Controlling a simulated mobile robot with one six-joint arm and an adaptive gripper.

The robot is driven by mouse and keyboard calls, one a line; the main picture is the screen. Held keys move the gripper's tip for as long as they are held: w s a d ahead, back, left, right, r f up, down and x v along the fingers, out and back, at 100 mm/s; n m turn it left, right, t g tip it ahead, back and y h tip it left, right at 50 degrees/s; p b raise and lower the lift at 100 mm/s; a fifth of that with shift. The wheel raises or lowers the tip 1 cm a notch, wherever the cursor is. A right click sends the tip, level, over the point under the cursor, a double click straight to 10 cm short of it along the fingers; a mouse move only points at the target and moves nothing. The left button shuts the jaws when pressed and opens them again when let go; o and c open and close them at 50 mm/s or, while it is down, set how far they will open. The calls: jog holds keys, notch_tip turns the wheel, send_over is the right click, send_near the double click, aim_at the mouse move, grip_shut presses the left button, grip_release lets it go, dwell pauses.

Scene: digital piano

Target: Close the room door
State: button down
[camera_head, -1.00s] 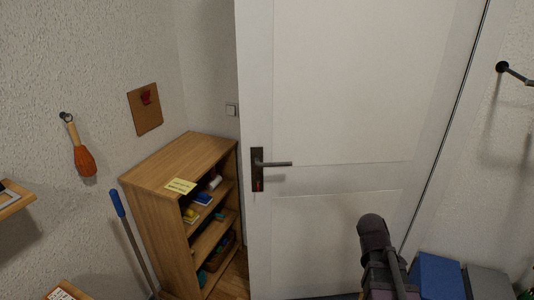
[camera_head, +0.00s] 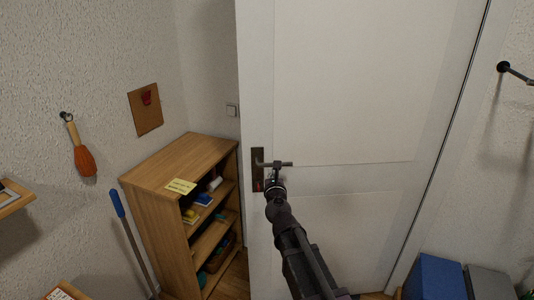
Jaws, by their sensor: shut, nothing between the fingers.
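The white room door (camera_head: 345,80) fills the middle of the head view and stands ajar, with its handle side away from the wall at left. Its dark handle plate (camera_head: 257,170) and lever (camera_head: 284,164) are near the left edge of the door. My arm reaches up from the bottom, and my gripper (camera_head: 273,178) is shut and empty. In the picture it sits just below and right of the handle plate, overlapping the lever's lower edge. I cannot tell whether it touches the door or the lever.
A wooden shelf (camera_head: 185,155) with small items stands left of the door. A blue-handled stick (camera_head: 118,204) leans beside it. A blue box (camera_head: 435,278) and a grey box (camera_head: 488,283) stand at lower right. A hook (camera_head: 504,67) is on the right wall.

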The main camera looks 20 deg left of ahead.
aim_at(268, 149)
jog(key=shift+a, duration=0.1)
dwell(0.3)
jog(key=x, duration=1.4)
